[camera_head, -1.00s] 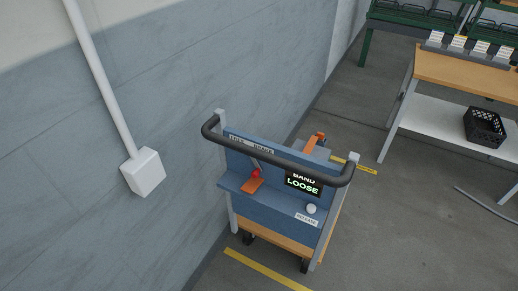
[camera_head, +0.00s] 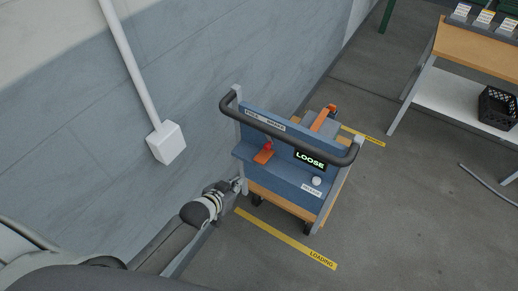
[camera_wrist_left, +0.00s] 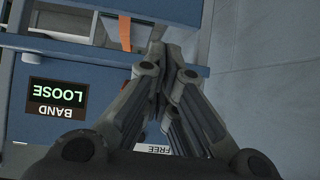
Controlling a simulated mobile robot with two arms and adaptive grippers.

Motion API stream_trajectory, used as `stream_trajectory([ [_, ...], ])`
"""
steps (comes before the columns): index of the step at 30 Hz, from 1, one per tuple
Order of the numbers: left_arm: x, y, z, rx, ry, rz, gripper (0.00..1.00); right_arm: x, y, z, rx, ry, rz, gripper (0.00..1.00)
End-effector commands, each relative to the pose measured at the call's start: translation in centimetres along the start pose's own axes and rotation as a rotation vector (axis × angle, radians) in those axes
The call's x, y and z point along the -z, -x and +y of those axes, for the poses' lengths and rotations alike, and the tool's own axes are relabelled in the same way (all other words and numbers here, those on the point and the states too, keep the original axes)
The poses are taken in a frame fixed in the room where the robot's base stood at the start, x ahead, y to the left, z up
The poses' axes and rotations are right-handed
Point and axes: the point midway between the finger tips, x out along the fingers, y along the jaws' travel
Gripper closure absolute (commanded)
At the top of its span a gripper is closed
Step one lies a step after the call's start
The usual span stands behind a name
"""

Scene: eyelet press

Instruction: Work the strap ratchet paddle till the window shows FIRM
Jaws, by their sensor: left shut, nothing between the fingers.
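The blue cart panel (camera_head: 285,182) stands upright by the wall. Its dark window (camera_head: 310,160) reads LOOSE; the wrist view shows the window (camera_wrist_left: 55,98) upside down, reading BAND LOOSE. A flat orange paddle (camera_head: 262,157) sticks out from the panel's ledge, with a red knob just above it. My left gripper (camera_head: 241,184) is by the panel's lower left edge, below and left of the paddle. Its fingers (camera_wrist_left: 157,45) are shut and empty. An orange strip (camera_wrist_left: 125,33) shows beside the fingertips; I cannot tell whether it is paddle or strap. My right gripper is out of view.
A black handlebar (camera_head: 290,139) arches over the panel. A white round button (camera_head: 317,181) sits above a RELEASE label. An orange band (camera_head: 324,118) crosses a grey load behind. The wall is close on the left.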

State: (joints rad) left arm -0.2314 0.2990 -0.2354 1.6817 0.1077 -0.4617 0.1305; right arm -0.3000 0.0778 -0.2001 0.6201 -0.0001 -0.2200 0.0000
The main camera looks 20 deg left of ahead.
Motion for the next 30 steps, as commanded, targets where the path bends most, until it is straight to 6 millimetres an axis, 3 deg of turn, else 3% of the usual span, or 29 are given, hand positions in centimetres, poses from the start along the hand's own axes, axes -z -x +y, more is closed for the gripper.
stream_trajectory([
  [1,3.2,1.3,0.3,-0.011,-0.004,0.041,1.00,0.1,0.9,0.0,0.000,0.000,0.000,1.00],
  [3,6.3,2.5,0.7,-0.023,-0.008,0.087,1.00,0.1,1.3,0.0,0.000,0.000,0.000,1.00],
  [6,9.7,4.0,1.2,-0.039,-0.012,0.137,1.00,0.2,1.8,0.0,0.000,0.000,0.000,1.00],
  [9,11.7,5.1,1.6,-0.050,-0.014,0.169,1.00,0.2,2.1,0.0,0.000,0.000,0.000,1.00],
  [14,12.9,5.7,1.9,-0.057,-0.015,0.190,1.00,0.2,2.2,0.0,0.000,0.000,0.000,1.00],
  [23,12.9,5.7,1.9,-0.057,-0.015,0.190,1.00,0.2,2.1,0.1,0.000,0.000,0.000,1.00],
  [30,13.3,4.2,1.9,-0.056,-0.014,0.189,1.00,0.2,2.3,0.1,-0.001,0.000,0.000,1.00],
])
